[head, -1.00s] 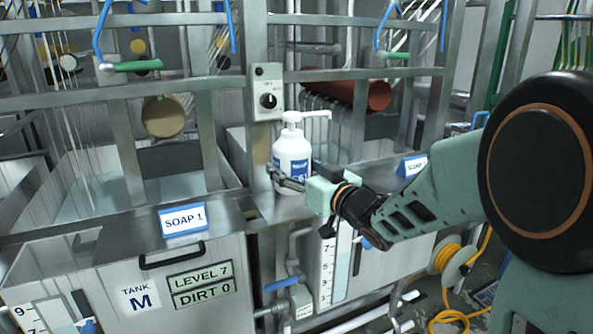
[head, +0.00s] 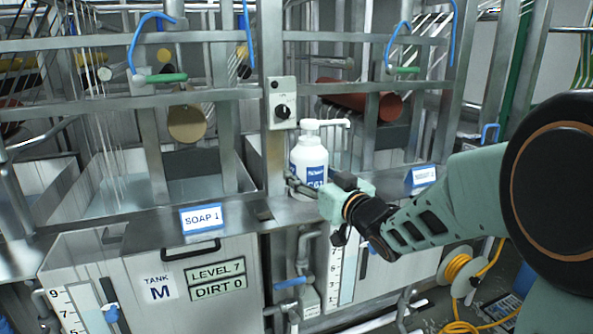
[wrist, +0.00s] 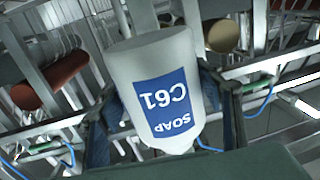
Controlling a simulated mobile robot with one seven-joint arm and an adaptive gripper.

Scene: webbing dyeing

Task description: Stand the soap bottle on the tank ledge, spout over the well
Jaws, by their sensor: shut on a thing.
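The soap bottle (head: 309,165) is white with a blue label and a pump top. It is upright at the metal tank ledge (head: 289,213) between two tanks. Whether its base touches the ledge is hard to tell. Its spout (head: 333,123) points right, toward the right tank's side. My gripper (head: 300,186) is shut around the bottle's lower body from the front right. In the wrist view the bottle (wrist: 150,55) appears inverted, with its "SOAP C61" label between the fingers of my gripper (wrist: 165,115). The pump is hidden there.
A switch box (head: 282,103) on a steel post is just behind the bottle. Steel rails cross above the wells. A SOAP 1 sign (head: 202,218) stands on the left tank's ledge, and another sign (head: 421,178) stands at right. A yellow hose reel (head: 458,268) is on the floor.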

